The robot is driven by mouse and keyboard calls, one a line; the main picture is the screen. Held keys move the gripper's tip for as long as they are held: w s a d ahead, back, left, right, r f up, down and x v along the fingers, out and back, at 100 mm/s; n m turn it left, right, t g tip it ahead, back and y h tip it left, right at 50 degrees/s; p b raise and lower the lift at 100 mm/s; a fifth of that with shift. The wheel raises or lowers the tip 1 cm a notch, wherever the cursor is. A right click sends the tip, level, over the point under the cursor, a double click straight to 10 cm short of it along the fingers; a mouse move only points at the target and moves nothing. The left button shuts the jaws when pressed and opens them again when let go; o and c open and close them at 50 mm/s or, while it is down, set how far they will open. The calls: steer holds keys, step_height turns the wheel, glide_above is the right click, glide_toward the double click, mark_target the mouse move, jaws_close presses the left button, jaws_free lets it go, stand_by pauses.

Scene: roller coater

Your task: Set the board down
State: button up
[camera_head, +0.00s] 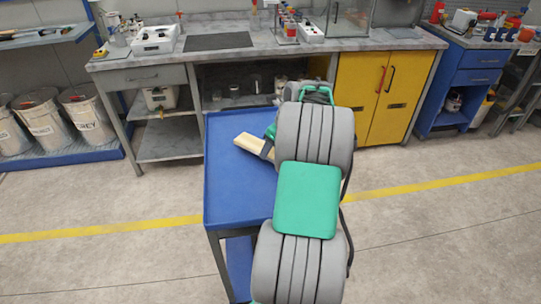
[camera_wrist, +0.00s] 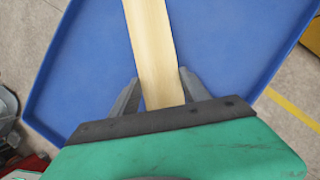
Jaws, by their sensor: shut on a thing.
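A pale wooden board (camera_wrist: 152,50) is between the two dark fingers of my gripper (camera_wrist: 160,90), which is shut on it. In the wrist view the board extends away from the gripper over a blue tray top (camera_wrist: 90,60). The board (camera_head: 250,144) also shows in the head view, over the upper part of the blue cart top (camera_head: 235,190). My arm hides most of the gripper and the board's near end there. I cannot tell whether the board touches the blue surface.
A grey workbench (camera_head: 150,73) with instruments stands behind the cart. A yellow cabinet (camera_head: 372,95) is under its right part. Several buckets (camera_head: 85,115) stand on a low blue shelf at left. The visible blue cart top is otherwise bare. Open floor lies to both sides.

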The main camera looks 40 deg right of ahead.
mark_target(272, 152)
step_height(272, 152, down, 3)
steer(key=shift+w+f, duration=0.1)
steer(key=o, duration=1.5)
steer(key=shift+f, duration=0.15)
